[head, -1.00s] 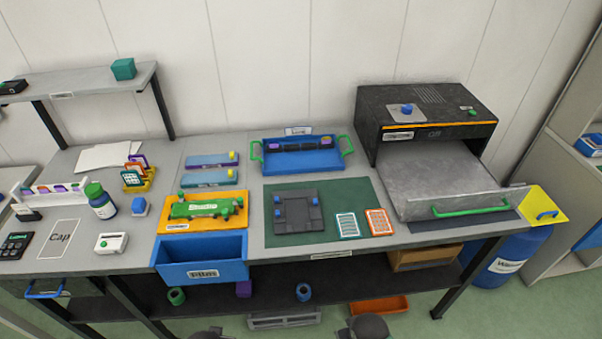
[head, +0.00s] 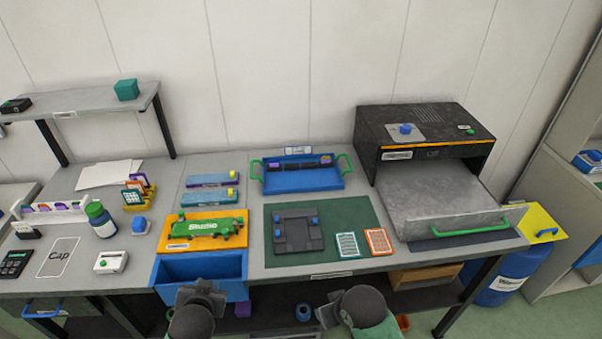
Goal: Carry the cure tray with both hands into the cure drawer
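The cure tray (head: 300,181) is blue with a green handle at each end. It sits flat at the back of the bench and holds a dark bar-like thing with purple and yellow parts. The cure drawer (head: 440,200) is a grey, flat, empty-looking drawer with a green front handle, pulled out of the black cure unit (head: 427,128) to the right. My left gripper (head: 203,290) and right gripper (head: 330,312) show as dark shapes at the bottom edge, well in front of the tray. Their fingers cannot be made out. Neither touches the tray.
A green mat (head: 350,212) with a dark fixture (head: 297,232) and two cards lies in front of the tray. An orange tray (head: 175,243) and blue bin (head: 200,268) are to its left.

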